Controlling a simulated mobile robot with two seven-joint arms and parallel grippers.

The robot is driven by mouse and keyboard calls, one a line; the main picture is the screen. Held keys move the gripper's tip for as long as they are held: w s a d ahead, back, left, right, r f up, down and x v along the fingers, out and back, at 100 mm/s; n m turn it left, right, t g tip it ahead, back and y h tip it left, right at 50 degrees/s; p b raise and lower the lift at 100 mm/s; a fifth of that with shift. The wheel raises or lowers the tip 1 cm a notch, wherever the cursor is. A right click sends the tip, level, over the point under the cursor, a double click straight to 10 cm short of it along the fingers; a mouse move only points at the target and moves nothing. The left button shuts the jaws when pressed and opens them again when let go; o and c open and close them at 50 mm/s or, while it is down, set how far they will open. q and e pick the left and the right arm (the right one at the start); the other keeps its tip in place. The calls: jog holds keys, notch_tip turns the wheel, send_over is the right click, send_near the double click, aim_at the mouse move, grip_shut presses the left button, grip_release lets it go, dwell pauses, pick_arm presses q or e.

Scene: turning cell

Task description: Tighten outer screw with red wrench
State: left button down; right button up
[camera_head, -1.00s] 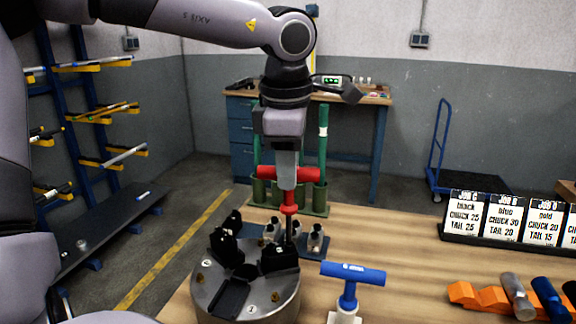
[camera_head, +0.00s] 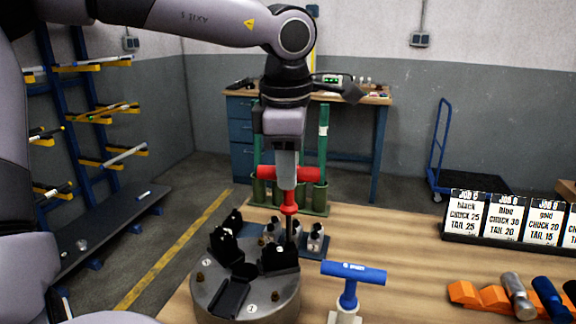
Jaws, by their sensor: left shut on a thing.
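The red wrench (camera_head: 289,197) is a T-handled tool held upright, with its red bar level and its dark shaft pointing down. My left gripper (camera_head: 288,172) is shut on its handle from above. The shaft's lower end is at the black jaw (camera_head: 279,259) on the right side of the round metal chuck (camera_head: 263,298). I cannot tell whether the tip sits in the outer screw, as the screw itself is hidden. My right gripper is not in view.
A blue T-handled wrench (camera_head: 351,279) stands in a white holder just right of the chuck. Small grey jaws (camera_head: 315,238) sit on a plate behind it. Job cards (camera_head: 505,218) and orange blocks (camera_head: 463,293) with cylinders are at the right. The table's middle is clear.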

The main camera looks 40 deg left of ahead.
pick_arm(q)
jog(key=shift+f+b, duration=0.5)
jog(key=shift+f, duration=0.1)
dwell(0.7)
dwell(0.4)
jog(key=shift+m+p, duration=0.35)
jog(key=shift+m, duration=1.05)
jog(key=shift+a+r+m+h+p, duration=0.1)
jog(key=shift+m+h+p, duration=0.2)
jog(key=shift+m+p, duration=0.25)
jog(key=shift+m, duration=0.85)
